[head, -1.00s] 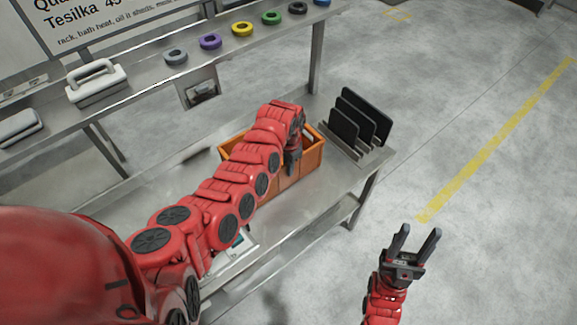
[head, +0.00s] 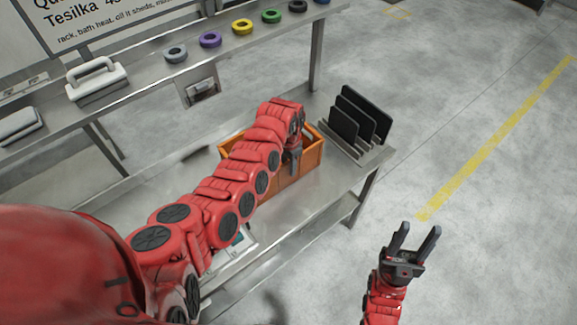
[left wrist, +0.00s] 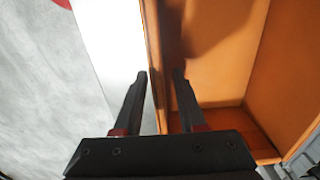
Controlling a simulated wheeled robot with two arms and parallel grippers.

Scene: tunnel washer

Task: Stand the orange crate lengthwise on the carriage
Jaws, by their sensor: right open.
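The orange crate (head: 311,162) stands upright on the lower steel bench, partly hidden behind my left arm. My left gripper (head: 293,168) points down at the crate's near wall. In the left wrist view, its two fingers (left wrist: 160,88) stand apart, one on each side of the crate wall (left wrist: 153,60), with a gap still showing. The inside of the crate (left wrist: 225,55) looks empty where it shows. My right gripper (head: 414,237) is open and empty, over the floor to the right of the bench. I cannot tell which part is the carriage.
A rack with upright black plates (head: 358,117) stands close to the crate's right. Above and behind, a steel shelf carries coloured rings (head: 242,27) and a white handled block (head: 96,79). A steel post (head: 317,55) rises behind the crate. Bare bench (head: 325,195) shows in front.

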